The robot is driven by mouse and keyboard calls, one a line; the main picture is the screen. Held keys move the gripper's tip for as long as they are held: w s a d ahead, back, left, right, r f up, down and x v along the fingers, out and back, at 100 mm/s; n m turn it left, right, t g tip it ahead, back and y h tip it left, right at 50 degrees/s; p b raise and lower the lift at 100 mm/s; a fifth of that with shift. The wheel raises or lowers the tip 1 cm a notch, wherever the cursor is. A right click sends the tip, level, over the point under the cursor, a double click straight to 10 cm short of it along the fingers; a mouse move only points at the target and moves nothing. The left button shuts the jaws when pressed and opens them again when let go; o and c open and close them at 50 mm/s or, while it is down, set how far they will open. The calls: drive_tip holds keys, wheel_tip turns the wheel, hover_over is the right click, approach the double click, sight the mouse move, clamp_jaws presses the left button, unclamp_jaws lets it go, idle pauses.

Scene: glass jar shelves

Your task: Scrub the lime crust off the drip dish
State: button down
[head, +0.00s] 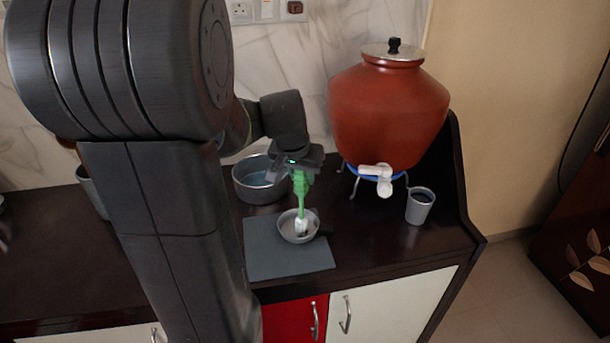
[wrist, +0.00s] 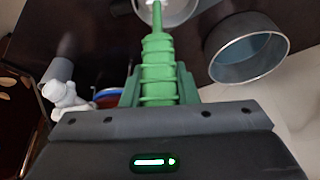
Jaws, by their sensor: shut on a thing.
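The drip dish (head: 287,236) is a small shallow metal bowl standing on a grey mat (head: 262,256) on the dark counter. My gripper (head: 301,172) is shut on the green handle of a brush (head: 301,196). The brush points down and its white head is inside the dish; I cannot tell how firmly it touches. In the wrist view the green ribbed handle (wrist: 158,80) sits between the jaws, and part of the dish (wrist: 176,12) shows at the top edge. Any lime crust is too small to make out.
A metal pot (head: 248,188) with water stands behind the dish. A red clay water pot (head: 388,115) with a white tap (head: 377,175) stands at the right on a stand. A grey cup (head: 420,207) stands near the tap.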

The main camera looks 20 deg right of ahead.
drive_tip(key=shift+w+a, duration=0.95)
drive_tip(key=shift+s+d, duration=1.3)
drive_tip(key=shift+r, duration=0.15)
drive_tip(key=shift+r+p, duration=2.65)
drive_tip(key=shift+r, duration=0.8)
drive_tip(key=shift+f, duration=0.1)
